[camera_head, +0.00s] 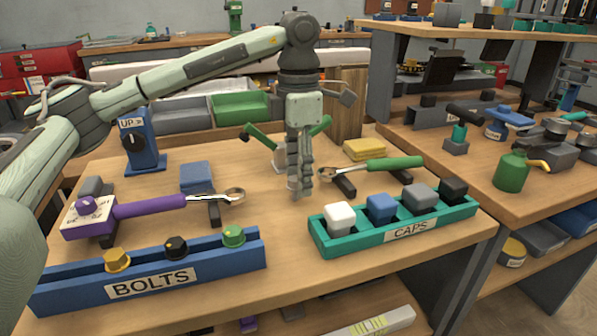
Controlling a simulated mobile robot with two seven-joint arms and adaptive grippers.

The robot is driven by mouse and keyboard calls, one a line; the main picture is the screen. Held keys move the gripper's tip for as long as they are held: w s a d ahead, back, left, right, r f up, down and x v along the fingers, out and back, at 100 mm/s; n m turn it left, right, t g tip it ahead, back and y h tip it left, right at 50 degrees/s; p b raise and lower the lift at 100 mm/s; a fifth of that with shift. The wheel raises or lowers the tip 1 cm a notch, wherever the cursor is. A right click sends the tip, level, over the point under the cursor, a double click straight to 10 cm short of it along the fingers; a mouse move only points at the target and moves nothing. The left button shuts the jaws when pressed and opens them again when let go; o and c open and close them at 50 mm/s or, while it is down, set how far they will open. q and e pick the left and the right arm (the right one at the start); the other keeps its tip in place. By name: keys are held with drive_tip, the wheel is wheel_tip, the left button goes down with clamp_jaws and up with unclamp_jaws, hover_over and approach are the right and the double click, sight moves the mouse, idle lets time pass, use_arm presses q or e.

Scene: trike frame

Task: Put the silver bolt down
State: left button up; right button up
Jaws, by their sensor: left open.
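My left gripper (300,190) points straight down over the middle of the workbench, with its fingertips close to the bench top. It is open, though its fingers overlap from this angle. I cannot make out a silver bolt; it may be hidden by the fingers. The blue BOLTS tray (205,274) at the front left holds a yellow bolt (117,259), a black bolt (176,248) and a green bolt (233,236). A device with green arms (258,137) stands partly hidden behind my left gripper. My right gripper is not in view.
A purple-handled wrench (150,206) lies left on rests, a green-handled one (380,164) right. The teal CAPS tray (440,222) holds several caps. A blue UP stand (145,150), a yellow block (364,149) and a wooden block (345,105) stand farther back. Bare bench (285,255) lies between the trays.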

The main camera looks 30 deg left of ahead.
use_arm(q)
drive_tip(key=shift+r, duration=0.25)
wheel_tip(320, 180, up, 2)
drive_tip(key=shift+r, duration=0.25)
wheel_tip(320, 180, up, 6)
drive_tip(key=shift+f+p, duration=0.1)
drive_tip(key=shift+p, duration=0.35)
wheel_tip(320, 180, up, 4)
drive_tip(key=shift+f+p, duration=0.25)
drive_tip(key=shift+p, duration=0.25)
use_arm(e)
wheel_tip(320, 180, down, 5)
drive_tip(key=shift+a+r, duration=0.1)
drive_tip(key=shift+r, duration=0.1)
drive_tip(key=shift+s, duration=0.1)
